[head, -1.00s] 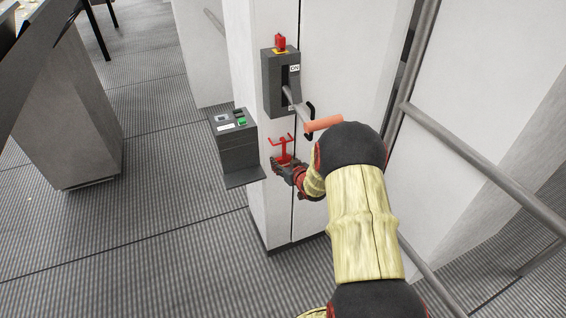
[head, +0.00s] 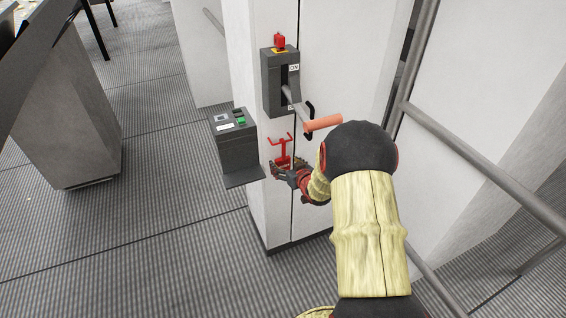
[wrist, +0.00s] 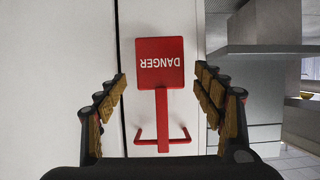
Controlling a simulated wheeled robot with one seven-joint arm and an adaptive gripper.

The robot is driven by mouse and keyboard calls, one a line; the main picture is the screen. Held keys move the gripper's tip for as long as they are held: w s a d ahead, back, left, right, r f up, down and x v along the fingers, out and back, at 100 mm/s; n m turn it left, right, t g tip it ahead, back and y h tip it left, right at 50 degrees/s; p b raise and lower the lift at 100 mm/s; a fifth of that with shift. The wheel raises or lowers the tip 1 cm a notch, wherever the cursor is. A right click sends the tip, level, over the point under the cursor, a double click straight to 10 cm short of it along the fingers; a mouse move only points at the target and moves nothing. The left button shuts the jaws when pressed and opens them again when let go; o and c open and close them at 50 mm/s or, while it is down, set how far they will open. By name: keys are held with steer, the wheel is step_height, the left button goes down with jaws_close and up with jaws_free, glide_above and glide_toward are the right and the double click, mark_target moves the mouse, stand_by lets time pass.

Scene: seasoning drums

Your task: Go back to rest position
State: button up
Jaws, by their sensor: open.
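My gripper (head: 277,172) is open, low at the front of the white cabinet in the head view. In the wrist view its two brown-padded fingers (wrist: 161,76) stand wide apart. A red bracket with a plate reading DANGER (wrist: 160,64) shows between and beyond them, upside down, with no visible finger contact. In the head view this red bracket (head: 282,142) is on the cabinet just above my gripper, its lower part partly hidden. My arm reaches in from the lower right.
A grey switch box (head: 278,88) with a lever and orange handle (head: 323,122) is above my gripper, close to my arm. A dark button panel (head: 233,135) with a shelf is left. Metal rails (head: 470,155) run on the right.

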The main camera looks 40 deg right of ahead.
steer(key=v, duration=0.8)
steer(key=shift+s, duration=0.35)
steer(key=shift+a+r, duration=0.1)
steer(key=s+d+f+m+g, duration=0.1)
steer(key=s+f+m+g, duration=0.1)
steer(key=s+f+g, duration=0.75)
steer(key=s+a+r+n+y, duration=0.1)
steer(key=s+a+r, duration=0.3)
steer(key=a+r, duration=0.6)
steer(key=s+a+r+n+t+y+p, duration=0.1)
steer(key=s+a+r, duration=0.4)
steer(key=a+r, duration=0.5)
steer(key=s+a+r+n+t+y, duration=0.1)
steer(key=s+a+r+n, duration=0.2)
steer(key=a+r, duration=0.8)
steer(key=shift+s+a+y, duration=0.3)
steer(key=shift+s+a, duration=0.4)
steer(key=shift+a, duration=0.2)
